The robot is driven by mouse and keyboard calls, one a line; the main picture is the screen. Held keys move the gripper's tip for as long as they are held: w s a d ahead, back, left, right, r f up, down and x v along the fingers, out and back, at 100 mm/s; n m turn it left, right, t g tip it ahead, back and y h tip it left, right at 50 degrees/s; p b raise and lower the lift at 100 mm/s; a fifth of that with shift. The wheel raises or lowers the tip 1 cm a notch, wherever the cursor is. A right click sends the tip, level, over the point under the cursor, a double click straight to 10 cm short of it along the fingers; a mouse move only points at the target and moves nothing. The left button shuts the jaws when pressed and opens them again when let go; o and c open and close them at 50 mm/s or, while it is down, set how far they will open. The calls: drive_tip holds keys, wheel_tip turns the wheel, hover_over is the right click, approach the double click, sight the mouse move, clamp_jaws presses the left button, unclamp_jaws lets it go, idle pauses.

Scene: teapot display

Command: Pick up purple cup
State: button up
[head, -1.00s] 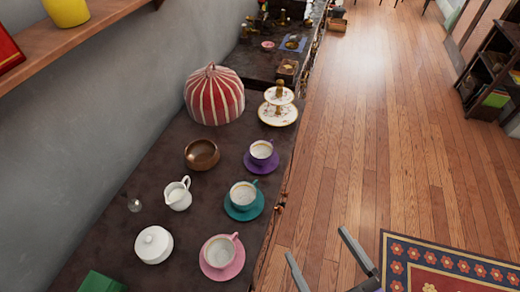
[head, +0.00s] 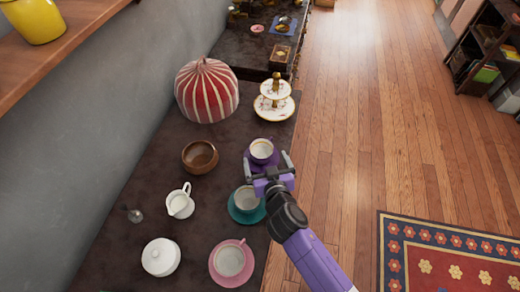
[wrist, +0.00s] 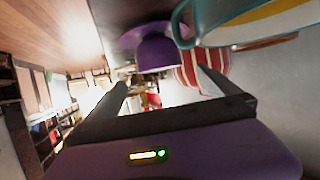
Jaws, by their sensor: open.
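The purple cup (head: 262,149) stands upright on its purple saucer (head: 250,160), behind the teal cup on the dark counter. My gripper (head: 268,160) is open and empty, at the near side of the purple cup, and partly hides its saucer. In the wrist view, which is upside down, the purple cup (wrist: 157,52) shows ahead between my spread fingers (wrist: 167,88), with a gap left. The saucer shows there too (wrist: 146,33). I cannot tell whether a finger touches the saucer.
The teal cup (head: 246,198) on its saucer is close beside my wrist. A pink cup (head: 230,261), white creamer (head: 180,203), lidded white pot (head: 160,257), wooden bowl (head: 200,157), tiered stand (head: 274,105) and striped cozy (head: 207,91) stand around. The counter's right edge is close.

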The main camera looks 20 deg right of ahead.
sight(260, 144)
drive_tip(key=shift+f+p+x, duration=0.15)
drive_tip(key=shift+p+x, duration=0.05)
drive_tip(key=shift+x, duration=1.75)
drive_tip(key=shift+f+p+x, duration=0.15)
drive_tip(key=shift+p+x, duration=0.05)
drive_tip(key=shift+x, duration=1.75)
drive_tip(key=shift+s, duration=0.1)
drive_tip(key=c, duration=1.3)
drive_tip(key=shift+c, duration=1)
drive_tip(key=shift+r, duration=0.15)
